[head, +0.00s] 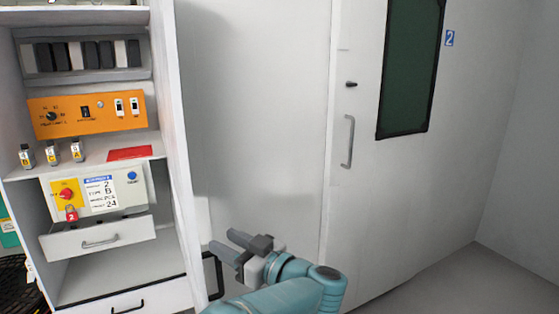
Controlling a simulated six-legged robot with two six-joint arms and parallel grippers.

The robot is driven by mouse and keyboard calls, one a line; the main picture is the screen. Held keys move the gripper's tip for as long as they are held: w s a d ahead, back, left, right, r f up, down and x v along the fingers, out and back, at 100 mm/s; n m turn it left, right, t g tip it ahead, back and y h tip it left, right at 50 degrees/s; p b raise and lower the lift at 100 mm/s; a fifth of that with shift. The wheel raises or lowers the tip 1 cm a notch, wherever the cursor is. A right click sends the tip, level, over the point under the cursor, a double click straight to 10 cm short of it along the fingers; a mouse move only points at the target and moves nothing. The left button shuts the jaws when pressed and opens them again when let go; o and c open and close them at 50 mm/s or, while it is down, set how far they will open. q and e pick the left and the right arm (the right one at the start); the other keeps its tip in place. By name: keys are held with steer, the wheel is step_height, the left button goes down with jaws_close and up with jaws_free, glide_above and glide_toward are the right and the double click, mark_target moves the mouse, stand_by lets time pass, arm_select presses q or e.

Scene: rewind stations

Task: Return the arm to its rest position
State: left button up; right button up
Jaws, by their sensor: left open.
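My left gripper (231,243) is at the bottom middle of the head view, at the end of my teal arm (290,296). Its two grey fingers point to the left and are apart, with nothing between them. It is to the right of the open white cabinet (178,150), in front of the pale wall. My right gripper is not in view.
The cabinet holds an orange panel (88,112), a red-switch box (98,194), several small tagged items on a shelf and a drawer (98,237). A dark handle (212,276) is close to my gripper. A white door (385,170) stands right; floor there is clear.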

arm_select(q)
steer(key=w+a+f+m+t+h+p, duration=0.1)
steer(key=w+a+f+m+t+h, duration=0.2)
steer(key=f, duration=0.4)
steer(key=w+f+m+t+h+p, duration=0.2)
steer(key=w+f+m+h, duration=0.2)
steer(key=f, duration=0.2)
steer(key=s+f+m+g+h+p, duration=0.1)
steer(key=s+f+g+h, duration=0.15)
steer(key=f, duration=0.45)
steer(key=s+f+m+g+h+p, duration=0.1)
steer(key=s+f+h, duration=0.3)
steer(key=f, duration=0.4)
steer(key=s+f+g+h+p, duration=0.25)
steer(key=s+f+g, duration=0.5)
steer(key=s, duration=0.65)
steer(key=s+f+g+h, duration=0.1)
steer(key=s+g, duration=0.1)
steer(key=s, duration=0.6)
steer(key=s+f+g+h, duration=0.1)
steer(key=s+f+h, duration=0.1)
steer(key=s, duration=0.7)
steer(key=shift+d+f+g, duration=0.2)
steer(key=shift+f+g, duration=0.05)
steer(key=shift+g, duration=0.15)
